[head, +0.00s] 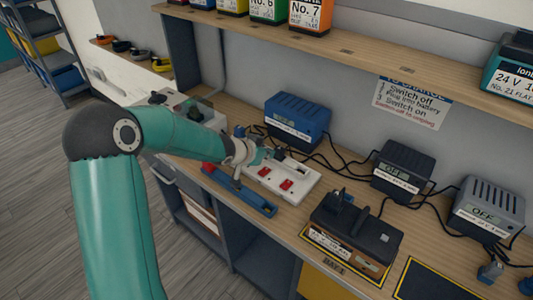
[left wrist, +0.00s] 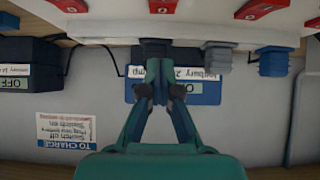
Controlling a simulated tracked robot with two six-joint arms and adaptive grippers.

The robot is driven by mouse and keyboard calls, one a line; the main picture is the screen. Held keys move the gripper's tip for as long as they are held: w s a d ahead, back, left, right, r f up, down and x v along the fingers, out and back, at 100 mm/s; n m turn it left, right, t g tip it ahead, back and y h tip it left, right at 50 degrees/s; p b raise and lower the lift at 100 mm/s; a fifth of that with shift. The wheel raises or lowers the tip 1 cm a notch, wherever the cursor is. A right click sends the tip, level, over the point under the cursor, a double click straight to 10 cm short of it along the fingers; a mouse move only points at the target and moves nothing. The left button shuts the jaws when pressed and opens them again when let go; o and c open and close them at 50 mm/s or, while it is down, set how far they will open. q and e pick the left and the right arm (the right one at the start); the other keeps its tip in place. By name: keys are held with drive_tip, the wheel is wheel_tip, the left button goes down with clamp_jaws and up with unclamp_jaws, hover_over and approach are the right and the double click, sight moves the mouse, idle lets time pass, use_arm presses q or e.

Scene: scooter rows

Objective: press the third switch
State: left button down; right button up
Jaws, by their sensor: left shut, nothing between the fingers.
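A white switch strip (head: 309,182) with red rocker switches lies on the bench. Two red switches (head: 286,184) show clearly in the head view; my arm hides part of the strip. My left gripper (head: 276,154) is shut and empty, over the back side of the strip. In the left wrist view the strip (left wrist: 120,24) runs along the top, with several red switches (left wrist: 163,5). There the shut fingertips (left wrist: 155,50) lie just below one red switch in the picture; I cannot tell if they touch anything. My right gripper is not in view.
A blue charger (head: 298,120) stands behind the strip, with dark (head: 404,168) and grey (head: 488,210) chargers to the right. A black battery unit (head: 355,228) sits in front. Cables cross the bench. A shelf (head: 365,55) runs above.

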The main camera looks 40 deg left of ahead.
use_arm(q)
drive_tip(key=w+r+p+v, duration=0.1)
drive_tip(key=p+v, duration=0.3)
drive_tip(key=v, duration=0.6)
drive_tip(key=shift+w+r, duration=0.25)
drive_tip(key=shift+r, duration=0.1)
